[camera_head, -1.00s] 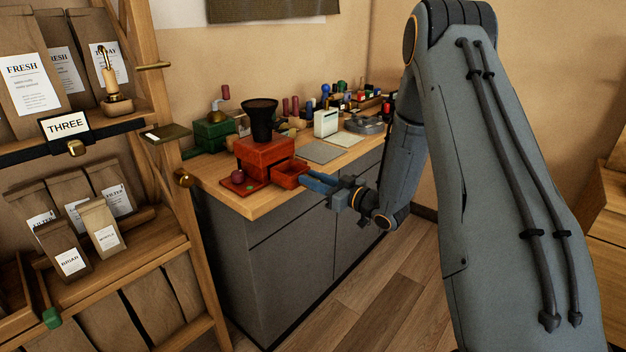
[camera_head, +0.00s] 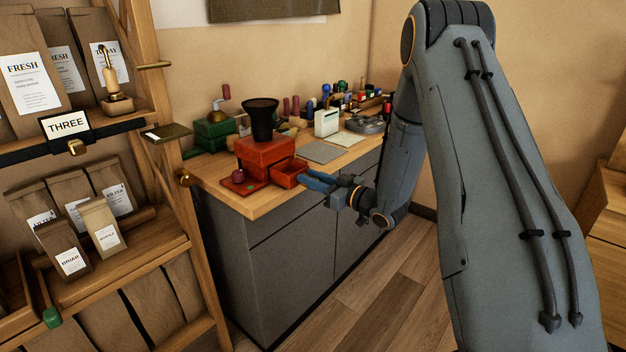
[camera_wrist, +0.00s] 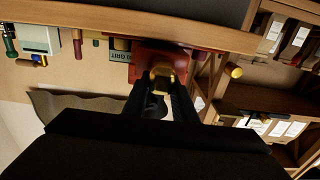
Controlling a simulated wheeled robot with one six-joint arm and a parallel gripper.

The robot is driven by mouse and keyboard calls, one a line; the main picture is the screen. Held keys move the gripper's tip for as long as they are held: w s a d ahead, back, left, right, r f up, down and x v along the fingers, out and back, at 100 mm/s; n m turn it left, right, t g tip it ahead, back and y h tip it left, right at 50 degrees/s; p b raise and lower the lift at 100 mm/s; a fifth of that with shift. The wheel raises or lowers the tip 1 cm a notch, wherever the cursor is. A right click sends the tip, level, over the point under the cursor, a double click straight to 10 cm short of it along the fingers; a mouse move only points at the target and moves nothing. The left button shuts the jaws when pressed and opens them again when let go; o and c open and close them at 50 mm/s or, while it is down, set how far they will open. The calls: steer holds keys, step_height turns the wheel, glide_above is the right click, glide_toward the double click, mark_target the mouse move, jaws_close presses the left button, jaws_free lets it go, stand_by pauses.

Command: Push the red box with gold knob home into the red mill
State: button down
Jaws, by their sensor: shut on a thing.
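The red mill (camera_head: 262,151) stands on the wooden counter near its left end, with a black hopper (camera_head: 261,118) on top. The red box (camera_head: 288,173) sticks out of the mill's right side, partly out, and its open top shows. My gripper (camera_head: 308,180) is at the box's outer end. In the wrist view my gripper (camera_wrist: 162,84) is shut on the gold knob (camera_wrist: 161,73), with the red mill (camera_wrist: 178,57) just beyond it. In the head view my fingers hide the knob.
A dark red knob (camera_head: 238,176) sits on a red base by the mill's left front. A green mill (camera_head: 213,132) stands behind it. A wooden shelf (camera_head: 150,240) with paper bags stands close on the left.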

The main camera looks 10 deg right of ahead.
mark_target(279, 164)
steer(key=shift+b+x, duration=1.6)
steer(key=shift+x, duration=3.35)
steer(key=c, duration=1.4)
jaws_free()
steer(key=shift+r, duration=0.15)
steer(key=shift+w+d, duration=0.1)
steer(key=shift+d, duration=0.05)
steer(key=shift+d, duration=0.1)
steer(key=shift+a, duration=0.45)
